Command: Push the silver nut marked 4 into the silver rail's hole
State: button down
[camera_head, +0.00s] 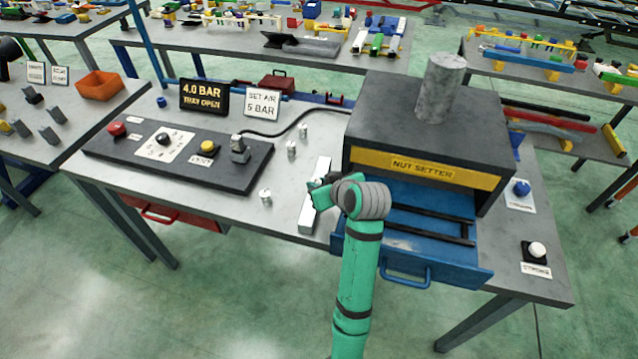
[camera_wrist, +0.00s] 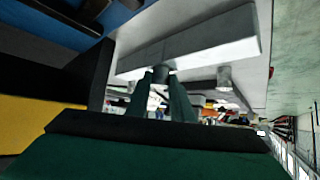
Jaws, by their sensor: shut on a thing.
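The silver rail (camera_head: 308,211) is a long pale bar lying on the bench left of the nut setter's blue drawer. It crosses the top of the wrist view (camera_wrist: 190,50). My gripper (camera_head: 318,184) is at the rail's middle in the head view, partly hidden by my wrist. In the wrist view my gripper (camera_wrist: 160,80) is shut on a small silver nut (camera_wrist: 160,74), which looks dark there. The nut is at the rail's side or face; I cannot tell if it is inside a hole. Its number is not readable, and the hole is hidden.
Loose silver nuts (camera_head: 265,196) (camera_head: 291,149) (camera_head: 303,131) stand left of and behind the rail. The dark nut setter (camera_head: 430,130) and its open blue drawer (camera_head: 415,262) are close on the right. A control panel (camera_head: 180,155) lies to the left.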

jog(key=c, duration=1.5)
grip_release()
jog(key=shift+c, duration=0.2)
jog(key=shift+r, duration=0.25)
jog(key=v, duration=1.2)
jog(key=shift+f, duration=0.1)
